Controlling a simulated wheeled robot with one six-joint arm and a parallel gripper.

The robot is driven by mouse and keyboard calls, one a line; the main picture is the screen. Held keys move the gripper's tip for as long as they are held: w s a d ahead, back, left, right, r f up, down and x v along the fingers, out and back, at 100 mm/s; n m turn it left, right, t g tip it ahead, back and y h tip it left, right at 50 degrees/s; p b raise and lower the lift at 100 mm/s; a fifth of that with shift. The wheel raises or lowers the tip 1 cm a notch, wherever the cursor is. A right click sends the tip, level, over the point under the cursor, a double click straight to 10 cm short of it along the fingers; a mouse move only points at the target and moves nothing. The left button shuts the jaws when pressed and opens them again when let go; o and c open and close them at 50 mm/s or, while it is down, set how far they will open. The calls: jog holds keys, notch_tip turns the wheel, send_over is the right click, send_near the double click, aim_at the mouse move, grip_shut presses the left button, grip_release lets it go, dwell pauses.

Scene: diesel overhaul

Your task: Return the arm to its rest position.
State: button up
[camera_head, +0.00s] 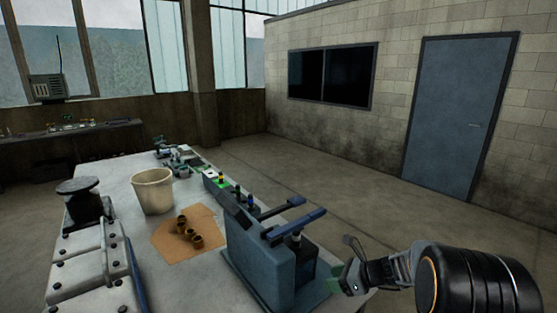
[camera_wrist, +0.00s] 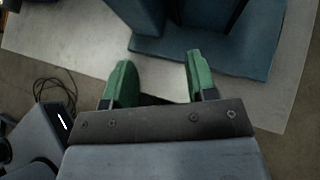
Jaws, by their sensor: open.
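My gripper (camera_head: 347,279) is at the right end of the workbench in the head view, beside a blue press-like fixture (camera_head: 262,245) with two blue lever handles. In the wrist view my gripper (camera_wrist: 157,80) shows two green fingers spread apart with nothing between them. The base of the blue fixture (camera_wrist: 225,55) lies just beyond the fingertips, over the grey bench top (camera_wrist: 65,45). My arm reaches in from the right in the head view. Whether the fingers touch the fixture cannot be told from the head view.
On the bench (camera_head: 130,184) stand a cream bucket (camera_head: 153,191), several brass bushings (camera_head: 190,234) on brown paper (camera_head: 209,220), and a grey engine part (camera_head: 85,260). Small coloured items line the far edge. The floor (camera_head: 330,180) towards the blue door (camera_head: 458,115) is clear. Black cable (camera_wrist: 55,92) lies on the floor.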

jog(key=s+r+n+h, duration=0.5)
jog(key=s+n, duration=0.5)
jog(key=n, duration=0.2)
jog(key=s+r+n+h, duration=0.5)
jog(key=s+n, duration=0.5)
jog(key=n, duration=0.2)
jog(key=shift+s+n, duration=0.25)
jog(key=shift+n, duration=0.05)
